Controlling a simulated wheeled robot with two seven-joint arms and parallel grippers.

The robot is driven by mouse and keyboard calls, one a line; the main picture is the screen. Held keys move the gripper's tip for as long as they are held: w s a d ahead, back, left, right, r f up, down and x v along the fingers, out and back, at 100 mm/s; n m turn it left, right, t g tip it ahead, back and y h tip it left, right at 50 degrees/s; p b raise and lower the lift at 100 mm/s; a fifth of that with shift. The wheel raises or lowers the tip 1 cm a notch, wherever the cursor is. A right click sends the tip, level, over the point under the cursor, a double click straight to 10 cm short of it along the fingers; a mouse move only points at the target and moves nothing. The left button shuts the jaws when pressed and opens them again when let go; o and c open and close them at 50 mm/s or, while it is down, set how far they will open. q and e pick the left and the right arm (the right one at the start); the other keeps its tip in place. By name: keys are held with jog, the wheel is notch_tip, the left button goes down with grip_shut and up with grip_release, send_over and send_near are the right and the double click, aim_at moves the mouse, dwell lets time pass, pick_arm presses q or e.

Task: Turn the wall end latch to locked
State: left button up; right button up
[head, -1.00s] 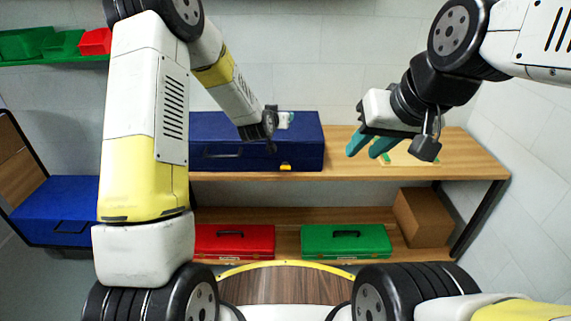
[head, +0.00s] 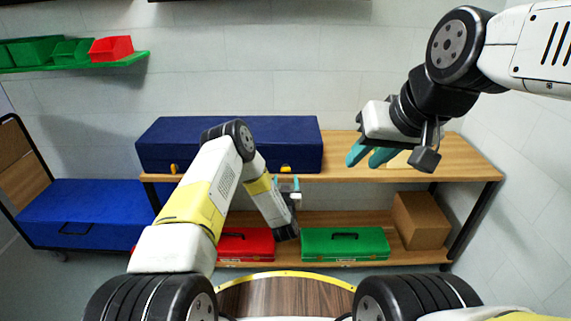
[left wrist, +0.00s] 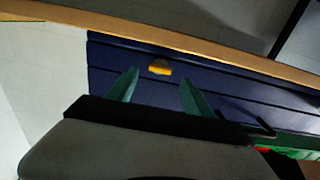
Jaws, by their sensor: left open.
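The long blue case (head: 300,140) lies on the wooden bench top. Its front has a yellow latch near the right end (head: 285,169) and another near the left end (head: 175,168). My left gripper (head: 286,182) is open and empty, just in front of and below the right-end latch. In the left wrist view, that blue case front (left wrist: 115,60) shows a yellow latch (left wrist: 160,68) beyond and between the teal fingertips (left wrist: 160,83), apart from them. The latch's exact turn is too small to tell. My right gripper (head: 363,163) hangs open and empty above the bench's right part.
The wooden bench (head: 450,155) is mostly free right of the case. Its lower shelf holds a red toolbox (head: 245,245), a green toolbox (head: 345,244) and a cardboard box (head: 421,220). Another blue case (head: 85,215) stands at left. Small bins (head: 110,47) sit on a shelf above.

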aim_at(285, 171)
pick_arm(q)
jog(key=shift+w, duration=2.8)
grip_shut()
